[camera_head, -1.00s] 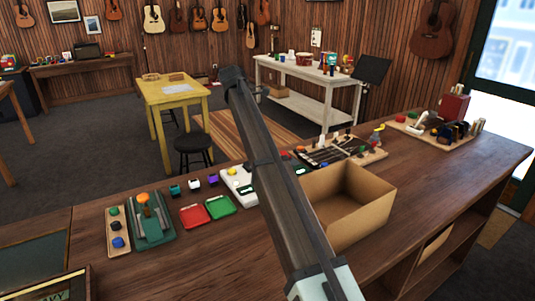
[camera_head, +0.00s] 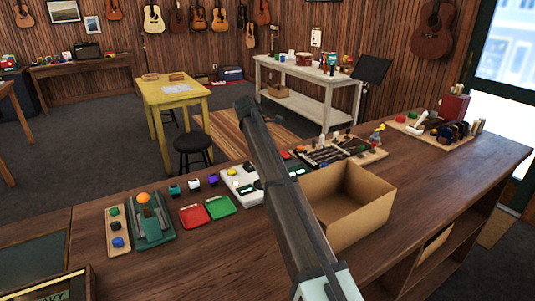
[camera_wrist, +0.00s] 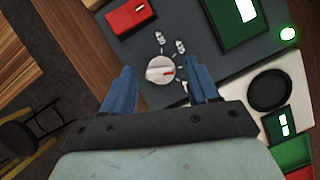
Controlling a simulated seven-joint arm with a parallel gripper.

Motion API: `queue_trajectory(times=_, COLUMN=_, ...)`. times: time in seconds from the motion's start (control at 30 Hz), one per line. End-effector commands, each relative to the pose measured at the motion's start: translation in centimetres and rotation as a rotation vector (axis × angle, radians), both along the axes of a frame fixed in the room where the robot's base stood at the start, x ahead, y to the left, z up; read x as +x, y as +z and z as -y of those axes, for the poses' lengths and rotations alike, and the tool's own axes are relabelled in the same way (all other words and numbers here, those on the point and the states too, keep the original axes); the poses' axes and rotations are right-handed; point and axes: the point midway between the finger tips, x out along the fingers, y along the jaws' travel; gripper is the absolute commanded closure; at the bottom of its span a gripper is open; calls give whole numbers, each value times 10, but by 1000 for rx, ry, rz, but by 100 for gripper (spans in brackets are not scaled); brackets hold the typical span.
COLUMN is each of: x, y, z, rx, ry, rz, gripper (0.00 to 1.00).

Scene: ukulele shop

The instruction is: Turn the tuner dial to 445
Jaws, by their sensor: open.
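The tuner is a dark grey panel (camera_wrist: 220,62) in the wrist view. Its dial (camera_wrist: 160,69) is a round, pale knob with a red pointer mark toward the right of the picture. My gripper (camera_wrist: 163,82) is open, with one blue finger on each side of the dial in the picture. I cannot tell whether the fingers touch it or are still above it. In the head view my arm covers my gripper and the dial.
A red block (camera_wrist: 130,17), a green display (camera_wrist: 232,22) and a lit green lamp (camera_wrist: 288,34) are near the dial. A white device (camera_wrist: 290,80) with a black disc stands beside the panel. An open cardboard box (camera_head: 350,215) is close to my arm's right.

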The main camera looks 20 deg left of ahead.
Motion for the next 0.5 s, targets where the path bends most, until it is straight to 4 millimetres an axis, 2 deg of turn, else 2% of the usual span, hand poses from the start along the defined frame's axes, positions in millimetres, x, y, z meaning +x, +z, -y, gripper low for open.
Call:
queue_trajectory(times=0.13, x=0, y=0, z=0, rx=0, ry=0, rz=0, gripper=41)
queue_trajectory(times=0.5, x=0, y=0, z=0, rx=0, ry=0, rz=0, gripper=77)
